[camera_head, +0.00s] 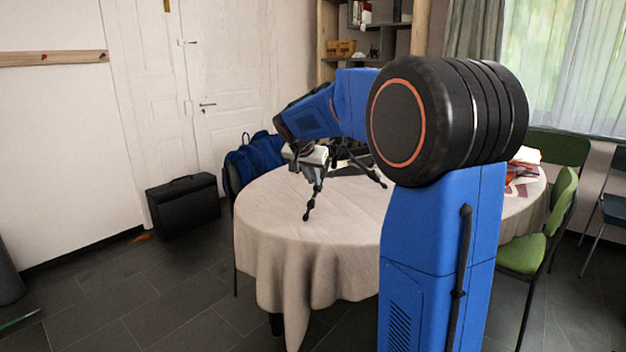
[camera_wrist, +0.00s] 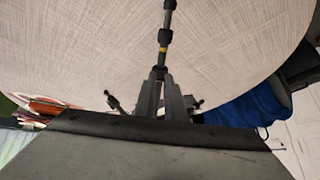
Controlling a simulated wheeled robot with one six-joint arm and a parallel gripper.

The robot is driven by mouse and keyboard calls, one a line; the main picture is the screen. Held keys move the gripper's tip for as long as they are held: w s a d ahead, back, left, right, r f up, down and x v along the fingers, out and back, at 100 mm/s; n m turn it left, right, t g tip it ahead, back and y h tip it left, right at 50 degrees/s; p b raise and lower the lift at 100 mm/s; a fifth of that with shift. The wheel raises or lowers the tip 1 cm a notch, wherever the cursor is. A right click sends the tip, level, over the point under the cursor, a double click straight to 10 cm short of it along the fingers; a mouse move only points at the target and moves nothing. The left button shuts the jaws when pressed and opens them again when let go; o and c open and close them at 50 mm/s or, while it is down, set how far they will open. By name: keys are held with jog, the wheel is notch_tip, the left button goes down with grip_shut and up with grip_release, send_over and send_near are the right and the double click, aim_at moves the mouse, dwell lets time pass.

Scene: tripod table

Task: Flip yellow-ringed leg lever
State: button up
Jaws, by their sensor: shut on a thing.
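A black tripod stands on the round cloth-covered table; in the head view one leg (camera_head: 308,200) reaches toward the table's front left and another leg (camera_head: 372,172) points right. In the wrist view a dark leg (camera_wrist: 167,18) runs up the middle, with a yellow ring (camera_wrist: 163,49) just beyond my fingertips. My gripper (camera_wrist: 160,74) is shut on the leg's lever just below that ring. The lever is mostly hidden between the fingers, so its angle cannot be told. Two other dark leg ends show beside the fingers, left (camera_wrist: 116,103) and right (camera_wrist: 193,103). In the head view my arm partly hides the tripod.
The table (camera_head: 270,210) has bare cloth at its front left. A blue bag (camera_head: 256,158) hangs on a chair behind it, and a black case (camera_head: 184,206) stands on the floor. A green chair (camera_head: 530,250) is at the right, near papers (camera_head: 522,178) on the table.

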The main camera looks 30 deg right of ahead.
jog(key=shift+w+d+r, duration=0.4)
jog(key=shift+d+r, duration=0.15)
jog(key=shift+r, duration=0.15)
dwell(2.1)
jog(key=o, duration=0.5)
jog(key=v, duration=0.6)
dwell(1.1)
dwell(0.4)
